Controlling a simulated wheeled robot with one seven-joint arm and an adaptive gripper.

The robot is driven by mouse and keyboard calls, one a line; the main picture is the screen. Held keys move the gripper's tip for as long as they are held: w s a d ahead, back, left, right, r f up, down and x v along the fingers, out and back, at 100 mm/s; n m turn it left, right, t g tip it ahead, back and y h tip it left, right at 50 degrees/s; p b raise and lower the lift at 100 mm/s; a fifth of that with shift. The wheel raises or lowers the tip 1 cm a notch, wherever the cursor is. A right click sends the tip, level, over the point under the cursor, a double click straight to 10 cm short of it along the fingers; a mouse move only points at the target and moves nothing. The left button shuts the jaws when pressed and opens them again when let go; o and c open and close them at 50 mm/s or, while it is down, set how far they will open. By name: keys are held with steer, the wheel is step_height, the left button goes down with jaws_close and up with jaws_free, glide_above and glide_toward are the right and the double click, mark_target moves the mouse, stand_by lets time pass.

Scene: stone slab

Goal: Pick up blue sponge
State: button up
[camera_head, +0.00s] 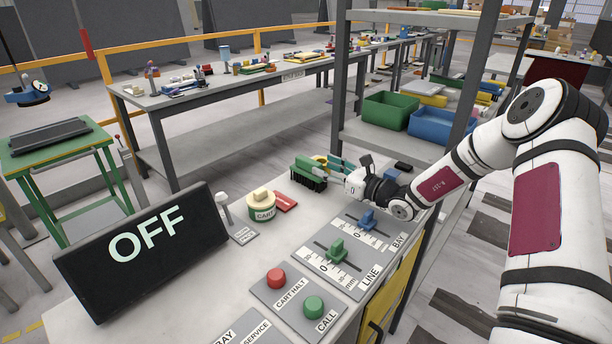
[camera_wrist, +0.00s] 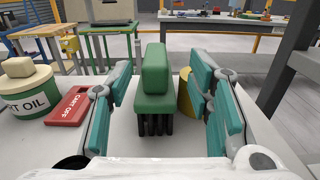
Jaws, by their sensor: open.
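My gripper (camera_head: 338,164) is open, with teal finger pads; in the wrist view its fingers (camera_wrist: 160,82) stand apart on either side of a green brush. The green brush (camera_head: 308,170) has dark bristles and stands on the slab; it also shows in the wrist view (camera_wrist: 155,75). It appears ahead of the fingers, and I cannot tell whether it is between them. No blue sponge is clear in either view. A small blue patch (camera_head: 391,173) shows beside my wrist in the head view, too hidden to identify.
A cream-lidded green oil tin (camera_head: 261,205) and a red CART OFF tag (camera_head: 285,201) lie left of the brush. A slider panel (camera_head: 350,255), a button panel (camera_head: 295,303) and an OFF screen (camera_head: 145,250) occupy the front.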

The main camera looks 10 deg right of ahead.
mark_target(309, 160)
steer(key=x, duration=0.6)
steer(key=shift+w+a, duration=0.2)
steer(key=shift+a, duration=0.2)
jaws_close()
